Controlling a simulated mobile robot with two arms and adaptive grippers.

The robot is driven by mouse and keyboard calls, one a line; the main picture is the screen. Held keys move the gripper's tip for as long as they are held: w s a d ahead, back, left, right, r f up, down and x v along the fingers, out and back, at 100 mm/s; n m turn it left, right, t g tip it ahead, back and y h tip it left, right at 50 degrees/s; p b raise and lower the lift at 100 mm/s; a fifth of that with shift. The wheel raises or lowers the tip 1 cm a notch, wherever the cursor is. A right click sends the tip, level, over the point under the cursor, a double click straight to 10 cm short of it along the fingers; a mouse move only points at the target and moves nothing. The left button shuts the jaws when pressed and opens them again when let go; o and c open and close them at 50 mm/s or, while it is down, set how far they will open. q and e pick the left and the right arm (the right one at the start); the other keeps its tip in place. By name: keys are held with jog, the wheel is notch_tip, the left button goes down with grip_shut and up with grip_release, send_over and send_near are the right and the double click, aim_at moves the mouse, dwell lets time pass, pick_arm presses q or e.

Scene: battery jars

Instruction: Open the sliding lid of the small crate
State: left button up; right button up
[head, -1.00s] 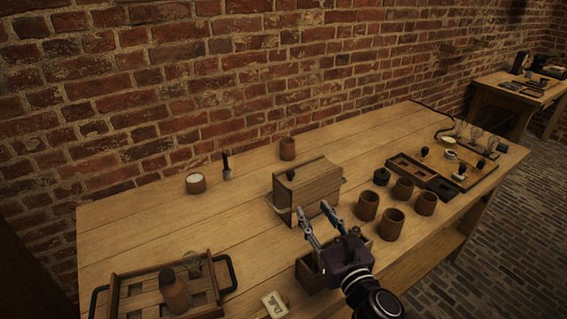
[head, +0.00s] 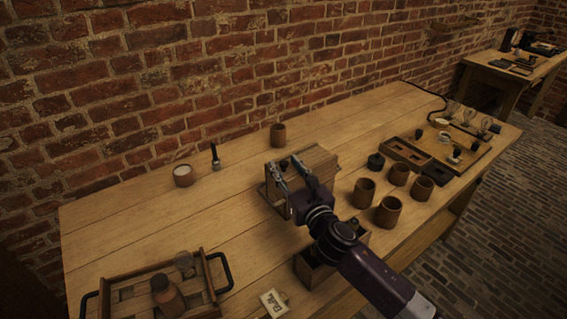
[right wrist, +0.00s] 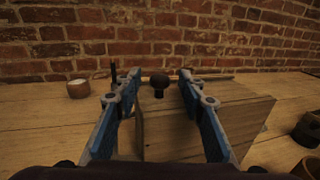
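The small crate (head: 316,162) is a wooden box on the table near its middle. It also shows in the right wrist view (right wrist: 205,118), with a dark round knob (right wrist: 158,82) standing up at its near left part. My right gripper (head: 285,165) is open at the crate. In the right wrist view its two blue-lined fingers (right wrist: 160,80) stand on either side of the knob, with gaps between. My left gripper is not in view.
A handled tray (head: 212,262) with a bottle is at front left. Several brown cups (head: 388,211) stand right of the crate. An open box (head: 312,272) lies partly under my right arm. A lone cup (head: 278,135) stands behind.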

jog(key=shift+x, duration=0.9)
grip_shut()
